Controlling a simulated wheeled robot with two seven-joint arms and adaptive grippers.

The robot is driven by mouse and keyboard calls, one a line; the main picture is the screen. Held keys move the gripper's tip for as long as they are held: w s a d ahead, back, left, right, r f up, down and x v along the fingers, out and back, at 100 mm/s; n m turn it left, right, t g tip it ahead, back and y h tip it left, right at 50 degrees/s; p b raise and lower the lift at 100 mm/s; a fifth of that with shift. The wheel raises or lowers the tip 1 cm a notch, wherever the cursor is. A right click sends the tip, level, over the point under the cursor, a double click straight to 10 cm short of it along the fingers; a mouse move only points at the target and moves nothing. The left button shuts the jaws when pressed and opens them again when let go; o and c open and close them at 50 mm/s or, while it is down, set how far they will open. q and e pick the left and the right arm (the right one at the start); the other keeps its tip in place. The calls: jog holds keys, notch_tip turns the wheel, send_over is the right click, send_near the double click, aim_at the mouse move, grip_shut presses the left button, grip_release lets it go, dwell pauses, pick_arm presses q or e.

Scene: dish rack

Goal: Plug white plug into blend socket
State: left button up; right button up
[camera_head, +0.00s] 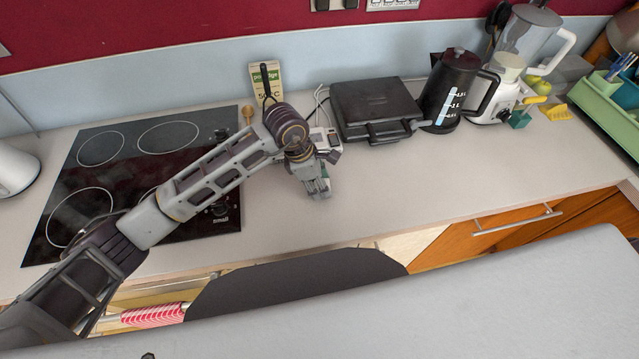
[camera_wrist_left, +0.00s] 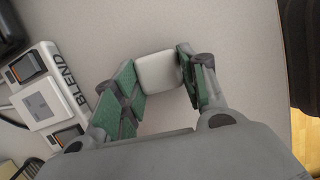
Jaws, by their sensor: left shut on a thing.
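My left gripper (camera_wrist_left: 168,85) is shut on the white plug (camera_wrist_left: 158,72), a small rounded white block between its green-padded fingers in the left wrist view. In the head view my left gripper (camera_head: 319,188) is low over the counter, in front of the socket, and the plug is hardly visible there. The blend socket (camera_wrist_left: 45,95) is a white box lettered BLEND with a square face and orange-and-black switches. It lies to the left of the plug, apart from it. In the head view the socket (camera_head: 322,137) is partly hidden behind my wrist. My right gripper is not in view.
A black grill (camera_head: 375,105) sits behind and right of the socket, with a black kettle (camera_head: 449,90) and white blender (camera_head: 508,80) further right. A black hob (camera_head: 90,180) lies left. The counter (camera_head: 420,180) in front is clear.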

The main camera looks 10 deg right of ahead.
pick_arm(q)
jog(key=shift+r, duration=0.65)
notch_tip(320, 180, up, 7)
jog(key=shift+r+b, duration=0.1)
jog(key=shift+b, duration=0.7)
jog(key=shift+r, duration=0.55)
jog(key=o, duration=0.3)
jog(key=c, duration=0.4)
jog(key=shift+w, duration=0.15)
